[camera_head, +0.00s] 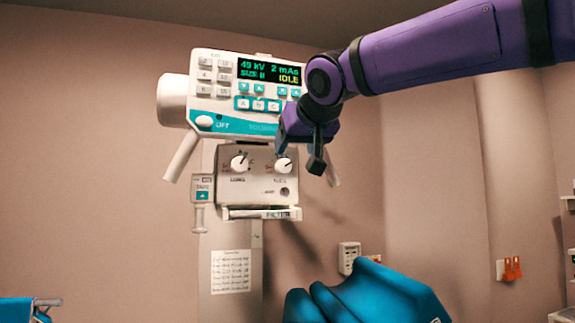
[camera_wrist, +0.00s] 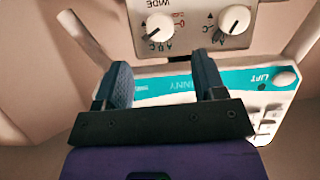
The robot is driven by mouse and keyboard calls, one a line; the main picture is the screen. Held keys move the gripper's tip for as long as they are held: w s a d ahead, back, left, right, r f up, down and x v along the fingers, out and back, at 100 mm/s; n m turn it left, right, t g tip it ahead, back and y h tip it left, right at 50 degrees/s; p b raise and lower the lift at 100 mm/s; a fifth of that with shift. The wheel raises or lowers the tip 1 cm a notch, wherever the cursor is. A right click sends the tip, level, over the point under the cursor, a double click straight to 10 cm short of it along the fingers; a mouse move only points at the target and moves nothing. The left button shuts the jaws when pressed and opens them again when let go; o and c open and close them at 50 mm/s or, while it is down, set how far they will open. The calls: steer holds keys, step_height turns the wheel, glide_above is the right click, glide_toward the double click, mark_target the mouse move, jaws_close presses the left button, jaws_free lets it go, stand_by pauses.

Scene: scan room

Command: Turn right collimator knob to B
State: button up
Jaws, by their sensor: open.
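The collimator box (camera_head: 262,190) hangs on the column with two round white knobs. The right collimator knob (camera_head: 284,165) is beside my gripper (camera_head: 300,152) in the head view. In the wrist view, which is upside down, this knob (camera_wrist: 159,27) is at upper left, beyond the fingertips and apart from them. Its dark mark points to lower left there, but I cannot tell which letter it meets. The left knob (camera_head: 240,163) also shows in the wrist view (camera_wrist: 235,19). My gripper (camera_wrist: 163,68) is open, with nothing between its fingers.
The console (camera_head: 230,123) with buttons and a lit screen reading IDLE is just above the box. Handles (camera_head: 181,157) slant out at its sides. A filter ledge (camera_head: 258,213) is under the knobs. A teal padded thing (camera_head: 370,297) is at lower right.

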mark_target(283, 166)
steer(key=x, duration=0.8)
steer(key=shift+f, duration=0.1)
steer(key=shift+c, duration=0.5)
steer(key=c, duration=0.8)
steer(key=shift+n, duration=0.3)
steer(key=n+h, duration=0.2)
steer(key=n, duration=0.1)
steer(key=shift+a+t, duration=0.15)
steer(key=shift+t, duration=0.15)
steer(key=n+t+h, duration=0.1)
steer(key=n+h, duration=0.1)
steer(key=n, duration=0.1)
steer(key=shift+n, duration=0.3)
steer(key=shift+a+f+t+h, duration=0.1)
steer(key=shift+t+h, duration=0.2)
